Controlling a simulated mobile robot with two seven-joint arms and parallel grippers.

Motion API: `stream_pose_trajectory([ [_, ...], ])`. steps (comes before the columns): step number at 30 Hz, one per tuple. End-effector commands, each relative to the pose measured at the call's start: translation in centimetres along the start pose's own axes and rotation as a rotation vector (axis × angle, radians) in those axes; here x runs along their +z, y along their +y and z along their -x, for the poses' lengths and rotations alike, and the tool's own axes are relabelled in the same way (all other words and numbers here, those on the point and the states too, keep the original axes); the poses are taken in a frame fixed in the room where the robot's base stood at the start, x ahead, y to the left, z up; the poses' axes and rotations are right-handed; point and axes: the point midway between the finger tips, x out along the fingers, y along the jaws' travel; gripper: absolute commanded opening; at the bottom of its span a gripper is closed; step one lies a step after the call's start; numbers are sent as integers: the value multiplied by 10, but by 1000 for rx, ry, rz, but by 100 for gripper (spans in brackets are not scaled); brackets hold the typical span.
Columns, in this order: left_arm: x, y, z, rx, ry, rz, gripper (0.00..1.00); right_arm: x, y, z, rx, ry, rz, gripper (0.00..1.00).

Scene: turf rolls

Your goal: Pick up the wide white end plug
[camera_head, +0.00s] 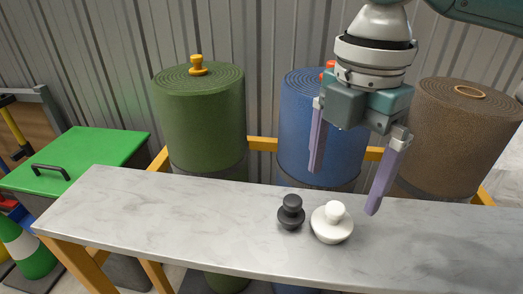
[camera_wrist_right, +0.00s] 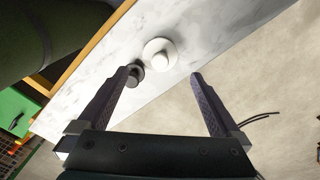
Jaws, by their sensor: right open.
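The wide white end plug (camera_head: 332,223) stands upright on the marble table (camera_head: 190,215), knob up. It also shows in the right wrist view (camera_wrist_right: 159,52), ahead of the fingertips. A smaller black plug (camera_head: 291,212) stands just left of it, and in the wrist view it (camera_wrist_right: 135,75) lies close to the left finger's tip. My right gripper (camera_head: 342,190) is open and empty. Its two purple fingers point down above the table's back part, behind and above the white plug. My left gripper is not in view.
Behind the table stand a green roll (camera_head: 200,120) with a yellow plug (camera_head: 197,65) on top, a blue roll (camera_head: 295,130) with a partly hidden red-orange plug, and a brown roll (camera_head: 465,130) with an orange ring. The table's left part is clear.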

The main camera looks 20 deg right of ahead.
Motion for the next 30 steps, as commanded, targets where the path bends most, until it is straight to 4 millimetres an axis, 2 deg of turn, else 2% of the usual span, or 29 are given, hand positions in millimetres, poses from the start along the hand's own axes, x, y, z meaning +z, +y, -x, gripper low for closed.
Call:
stream_pose_trajectory([
  [1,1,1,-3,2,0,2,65,0,0,-9,-2,1,0,100],
  [7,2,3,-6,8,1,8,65,0,0,-27,-1,0,-1,100],
  [15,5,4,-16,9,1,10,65,2,0,-66,0,0,0,100],
  [23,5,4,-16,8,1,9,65,2,0,-70,2,-2,0,100],
  [25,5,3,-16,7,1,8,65,2,0,-70,2,-1,0,96],
  [30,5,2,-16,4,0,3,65,2,0,-70,2,-1,0,76],
])
